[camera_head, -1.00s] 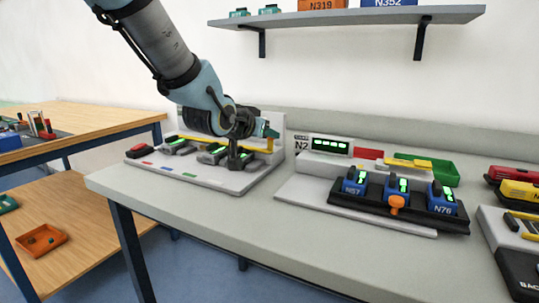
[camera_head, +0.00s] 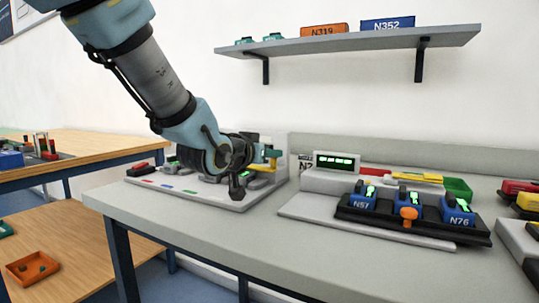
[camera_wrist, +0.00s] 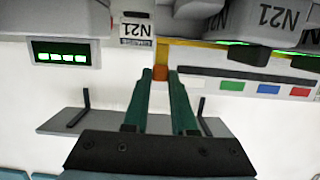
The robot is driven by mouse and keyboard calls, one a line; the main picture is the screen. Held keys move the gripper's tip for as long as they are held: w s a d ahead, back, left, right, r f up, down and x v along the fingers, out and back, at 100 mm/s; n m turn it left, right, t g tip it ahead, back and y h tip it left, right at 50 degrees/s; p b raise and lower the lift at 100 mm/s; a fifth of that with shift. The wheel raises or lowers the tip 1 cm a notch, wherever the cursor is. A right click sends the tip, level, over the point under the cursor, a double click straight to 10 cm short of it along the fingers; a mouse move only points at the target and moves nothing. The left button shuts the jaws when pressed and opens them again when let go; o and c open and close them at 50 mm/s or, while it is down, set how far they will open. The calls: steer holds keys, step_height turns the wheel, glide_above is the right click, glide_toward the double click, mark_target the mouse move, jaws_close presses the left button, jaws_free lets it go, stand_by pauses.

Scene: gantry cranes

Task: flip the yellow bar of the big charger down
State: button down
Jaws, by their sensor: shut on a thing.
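The big charger (camera_head: 215,198) is the pale unit on the left part of the grey table, with several grey packs in it. Its yellow bar (camera_head: 268,152) shows only at its right end in the head view; my arm hides most of the rest. In the wrist view the yellow bar (camera_wrist: 192,43) runs along the packs labelled N21 and ends in an orange part (camera_wrist: 160,74). My gripper (camera_wrist: 160,82) is shut on this orange end, one green finger on each side. In the head view my gripper (camera_head: 272,164) is at the charger's right end.
A wall shelf (camera_head: 350,41) hangs above. The front strip of the table (camera_head: 200,218) is clear.

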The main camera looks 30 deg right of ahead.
steer(key=c, duration=0.7)
jaws_free()
steer(key=shift+a, duration=0.1)
steer(key=p+v, duration=0.1)
steer(key=v, duration=0.9)
steer(key=shift+s+a+r, duration=0.1)
steer(key=shift+s+a, duration=0.1)
steer(key=shift+a, duration=0.1)
